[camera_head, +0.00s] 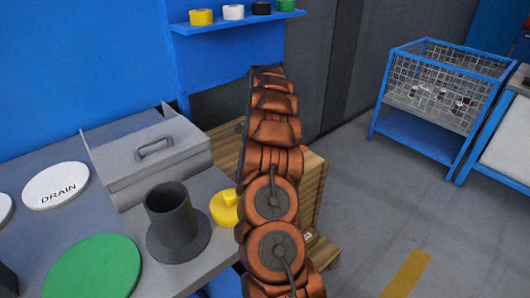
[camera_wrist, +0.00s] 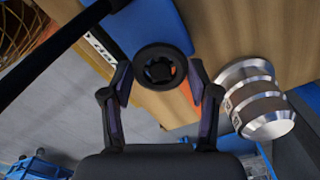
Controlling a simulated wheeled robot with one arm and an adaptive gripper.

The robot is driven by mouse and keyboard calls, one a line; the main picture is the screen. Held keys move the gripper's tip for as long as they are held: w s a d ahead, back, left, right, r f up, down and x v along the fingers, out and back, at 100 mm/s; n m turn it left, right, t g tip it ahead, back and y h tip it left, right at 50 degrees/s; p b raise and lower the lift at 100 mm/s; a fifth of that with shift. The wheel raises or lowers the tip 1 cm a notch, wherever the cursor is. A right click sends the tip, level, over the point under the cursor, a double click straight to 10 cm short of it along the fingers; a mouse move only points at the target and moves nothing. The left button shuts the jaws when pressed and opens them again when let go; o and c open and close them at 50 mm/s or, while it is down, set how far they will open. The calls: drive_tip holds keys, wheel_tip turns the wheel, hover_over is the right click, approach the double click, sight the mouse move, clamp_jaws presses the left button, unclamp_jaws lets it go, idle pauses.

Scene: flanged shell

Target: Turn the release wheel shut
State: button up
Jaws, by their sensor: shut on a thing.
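In the wrist view, a dark round wheel-like ring (camera_wrist: 138,61) with a dark middle sits between my fingertips. It may be the release wheel; I cannot tell for certain. My gripper (camera_wrist: 160,75) is shut on this ring, with one finger on its left side and one on its right. A silver ribbed metal fitting (camera_wrist: 262,105) with dark lettering is to the right of my right finger, apart from it. In the head view my copper arm reaches away from the camera, and my gripper and the ring do not show.
The grey bench holds a dark flanged tube (camera_head: 172,215), a yellow piece (camera_head: 224,210), a green disc (camera_head: 97,267), a white DRAIN disc (camera_head: 55,186) and a grey lidded box (camera_head: 150,165). A wire-mesh cart (camera_head: 430,139) stands right, beyond clear floor.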

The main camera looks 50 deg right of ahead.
drive_tip(key=shift+m, duration=0.7)
drive_tip(key=o, duration=1.2)
drive_tip(key=shift+c, duration=0.2)
wheel_tip(320, 180, up, 12)
drive_tip(key=shift+a, duration=0.2)
idle(0.4)
